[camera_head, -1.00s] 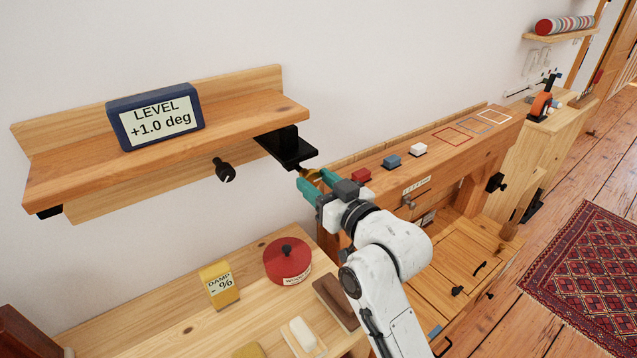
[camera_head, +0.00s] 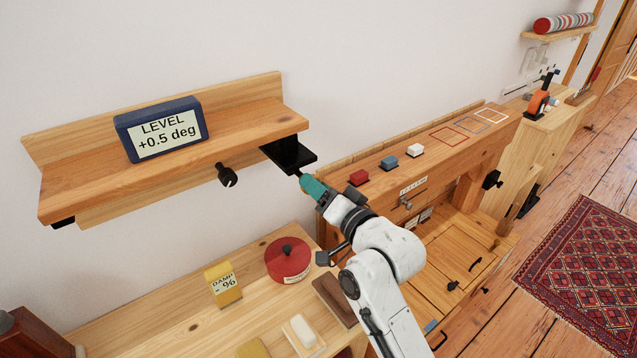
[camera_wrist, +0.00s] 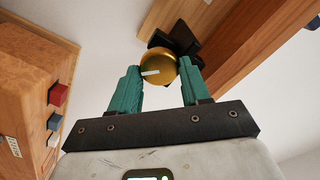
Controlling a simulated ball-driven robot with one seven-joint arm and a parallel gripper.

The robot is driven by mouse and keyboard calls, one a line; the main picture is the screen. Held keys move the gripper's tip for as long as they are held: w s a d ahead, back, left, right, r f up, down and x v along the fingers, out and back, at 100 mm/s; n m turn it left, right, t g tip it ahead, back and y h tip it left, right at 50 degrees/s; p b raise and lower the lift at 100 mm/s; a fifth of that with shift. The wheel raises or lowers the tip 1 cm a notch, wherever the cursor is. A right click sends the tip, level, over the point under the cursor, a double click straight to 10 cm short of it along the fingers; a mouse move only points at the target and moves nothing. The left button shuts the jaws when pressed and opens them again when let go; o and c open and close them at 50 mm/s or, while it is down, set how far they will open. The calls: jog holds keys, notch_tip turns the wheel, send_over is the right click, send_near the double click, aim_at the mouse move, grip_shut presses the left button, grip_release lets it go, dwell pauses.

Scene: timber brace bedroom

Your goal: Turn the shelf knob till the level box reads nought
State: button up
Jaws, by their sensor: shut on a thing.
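The level box (camera_head: 161,128) is dark blue and stands on the wooden wall shelf (camera_head: 100,183). Its screen reads "LEVEL +0.5 deg". The shelf knob (camera_wrist: 157,67) is round and brass with a white mark, under the black bracket at the shelf's right end. My gripper (camera_wrist: 158,82) is shut on the knob, one teal finger on each side of it. In the head view my gripper (camera_head: 308,182) sits just below the bracket (camera_head: 288,155), and its fingers mostly hide the knob there.
A black knob (camera_head: 227,174) sticks out below the shelf's middle. Red, blue and white blocks (camera_head: 388,163) stand on the ledge to the right. A red round tin (camera_head: 288,261) and a yellow damp meter (camera_head: 223,284) stand on the bench below.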

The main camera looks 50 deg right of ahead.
jog(key=shift+d+f+m+p, duration=0.1)
jog(key=shift+f+m+p, duration=0.05)
jog(key=shift+m+p, duration=3.45)
jog(key=shift+m+b, duration=0.6)
jog(key=shift+m, duration=0.1)
jog(key=o, duration=1)
jog(key=shift+o, duration=0.2)
jog(key=b+v, duration=0.3)
jog(key=v, duration=0.7)
jog(key=shift+s, duration=0.4)
